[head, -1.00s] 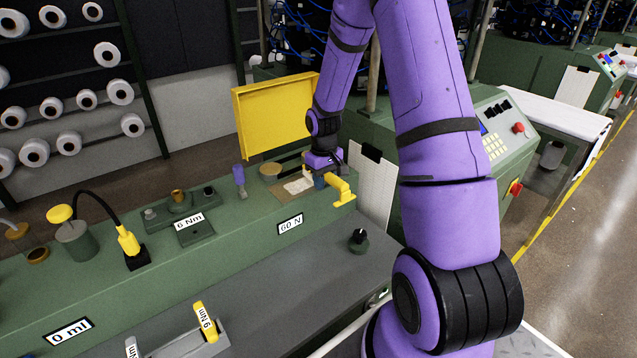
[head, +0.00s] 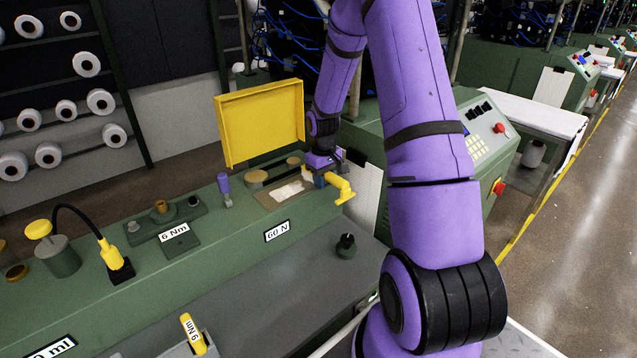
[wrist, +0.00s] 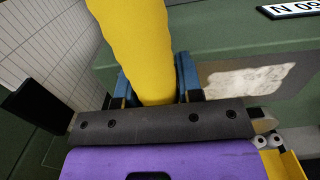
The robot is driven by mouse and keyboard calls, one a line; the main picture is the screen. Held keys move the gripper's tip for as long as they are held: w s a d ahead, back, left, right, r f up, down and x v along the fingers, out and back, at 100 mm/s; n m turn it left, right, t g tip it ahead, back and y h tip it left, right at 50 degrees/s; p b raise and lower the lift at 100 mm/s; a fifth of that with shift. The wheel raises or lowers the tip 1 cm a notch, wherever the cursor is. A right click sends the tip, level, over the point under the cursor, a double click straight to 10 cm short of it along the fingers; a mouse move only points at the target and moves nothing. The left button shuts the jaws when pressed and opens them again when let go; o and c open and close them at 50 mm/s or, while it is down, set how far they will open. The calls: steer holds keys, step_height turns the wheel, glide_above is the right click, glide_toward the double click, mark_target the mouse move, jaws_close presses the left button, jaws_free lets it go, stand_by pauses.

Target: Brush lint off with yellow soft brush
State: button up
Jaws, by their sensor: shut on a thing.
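A yellow brush (head: 341,187) juts from my gripper (head: 318,179) at the right end of the green bench. In the wrist view the blue fingers of my gripper (wrist: 155,88) are shut on its thick yellow handle (wrist: 135,45). The bristles are not clear in either view. A pale patch of lint (head: 287,190) lies in the brown opening (head: 267,199) under the raised yellow lid (head: 262,122). The lint (wrist: 243,80) also shows right of the fingers in the wrist view. The gripper is at the right side of the opening.
A purple-handled tool (head: 224,188) stands left of the opening. A green machine with a control panel (head: 483,140) stands behind my arm.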

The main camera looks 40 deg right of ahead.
mark_target(288, 206)
stand_by(0.4)
steer(key=shift+a+f, duration=0.1)
steer(key=shift+a, duration=2.3)
steer(key=shift+a, duration=2.5)
steer(key=shift+a, duration=1.95)
steer(key=shift+d, duration=0.15)
steer(key=shift+d, duration=2.4)
